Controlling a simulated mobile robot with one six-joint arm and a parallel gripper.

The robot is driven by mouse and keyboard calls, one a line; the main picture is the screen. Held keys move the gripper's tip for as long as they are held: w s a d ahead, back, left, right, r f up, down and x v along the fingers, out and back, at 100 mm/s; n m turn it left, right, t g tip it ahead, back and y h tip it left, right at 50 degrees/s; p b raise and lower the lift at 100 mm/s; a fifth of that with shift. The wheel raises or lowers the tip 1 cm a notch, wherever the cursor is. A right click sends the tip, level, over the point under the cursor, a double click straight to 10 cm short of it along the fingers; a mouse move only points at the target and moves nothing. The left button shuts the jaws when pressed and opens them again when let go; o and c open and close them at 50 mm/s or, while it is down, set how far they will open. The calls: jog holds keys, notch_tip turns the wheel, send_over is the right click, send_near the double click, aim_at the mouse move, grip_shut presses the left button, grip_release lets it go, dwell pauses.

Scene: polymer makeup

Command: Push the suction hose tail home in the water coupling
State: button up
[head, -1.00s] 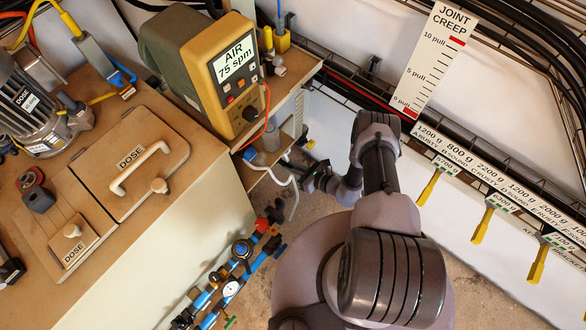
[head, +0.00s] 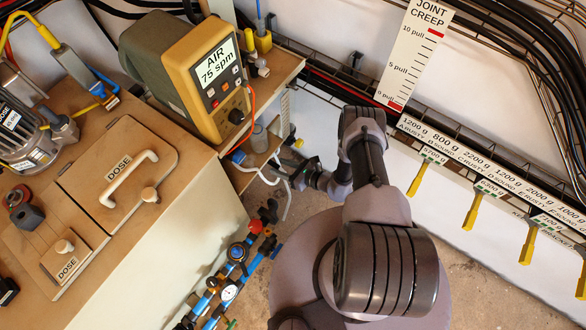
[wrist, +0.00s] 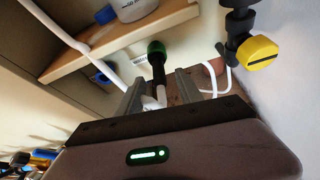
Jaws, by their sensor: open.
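My gripper (head: 291,173) is low beside the shelf under the air pump, small and partly unclear in the head view. In the wrist view its two grey fingers (wrist: 161,80) stand apart. A black stem with a green collar (wrist: 157,60) shows between and beyond the fingers; I cannot tell if it is the water coupling. A white hose (wrist: 113,72) runs from the upper left down to the fingers, and a white end shows between them. More white hose (wrist: 214,78) loops beyond the right finger. In the head view white hose (head: 287,205) hangs below the shelf. Whether the tail is seated cannot be seen.
A wooden shelf (wrist: 120,40) with a white container (wrist: 135,8) is close above the fingers. A black fitting with a yellow handle (wrist: 257,53) stands at right. Blue pipework with gauges (head: 228,292) lies left of my base. The white wall (head: 470,240) is to the right.

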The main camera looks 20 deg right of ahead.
jog(key=p+v, duration=0.5)
jog(key=v, duration=1.1)
jog(key=shift+s+r, duration=0.15)
jog(key=shift+s, duration=0.05)
